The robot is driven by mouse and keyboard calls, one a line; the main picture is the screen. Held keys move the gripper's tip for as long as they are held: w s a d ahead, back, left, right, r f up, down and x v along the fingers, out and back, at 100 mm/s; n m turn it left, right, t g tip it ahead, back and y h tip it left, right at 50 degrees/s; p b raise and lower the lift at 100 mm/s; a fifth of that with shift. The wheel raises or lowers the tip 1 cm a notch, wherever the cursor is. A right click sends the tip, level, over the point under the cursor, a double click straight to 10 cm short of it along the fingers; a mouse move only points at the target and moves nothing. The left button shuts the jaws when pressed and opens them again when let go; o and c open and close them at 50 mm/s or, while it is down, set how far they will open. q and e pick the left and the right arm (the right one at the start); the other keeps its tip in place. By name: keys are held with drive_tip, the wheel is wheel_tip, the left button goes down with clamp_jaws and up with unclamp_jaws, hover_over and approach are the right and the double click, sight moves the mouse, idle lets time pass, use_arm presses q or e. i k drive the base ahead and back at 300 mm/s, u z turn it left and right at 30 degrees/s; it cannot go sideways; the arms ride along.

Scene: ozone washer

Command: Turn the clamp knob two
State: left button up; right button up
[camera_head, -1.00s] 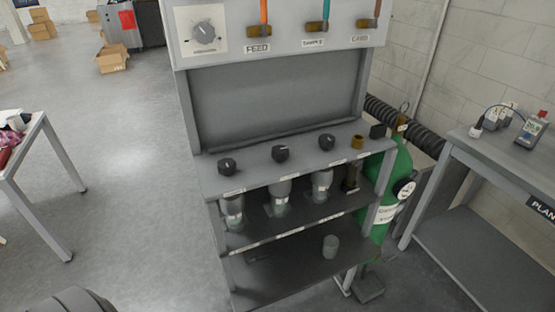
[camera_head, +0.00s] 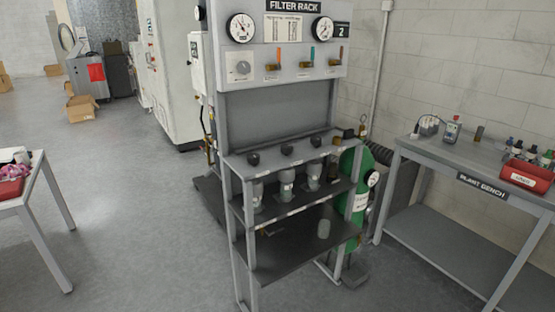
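The filter rack (camera_head: 280,108) stands at the middle of the head view. Three black clamp knobs sit in a row on its upper shelf: a left knob (camera_head: 253,159), a middle knob (camera_head: 287,149) and a right knob (camera_head: 316,140). Clear-grey filter housings hang below them, one of them below the middle knob (camera_head: 287,182). The labels on the shelf edge are too small to read, so I cannot tell which knob is number two. Neither of my grippers is in view.
The plant bench (camera_head: 450,165) with a red bin (camera_head: 526,176) is on the right. A table (camera_head: 40,190) is at the left. The floor (camera_head: 140,220) between that table and the rack is clear.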

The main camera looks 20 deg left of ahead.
sight(286, 148)
drive_tip(key=z, duration=0.55)
drive_tip(key=i, duration=0.7)
drive_tip(key=z, duration=0.45)
drive_tip(key=i, duration=0.95)
drive_tip(key=u, duration=1.05)
drive_tip(key=i, duration=0.6)
drive_tip(key=u, duration=0.55)
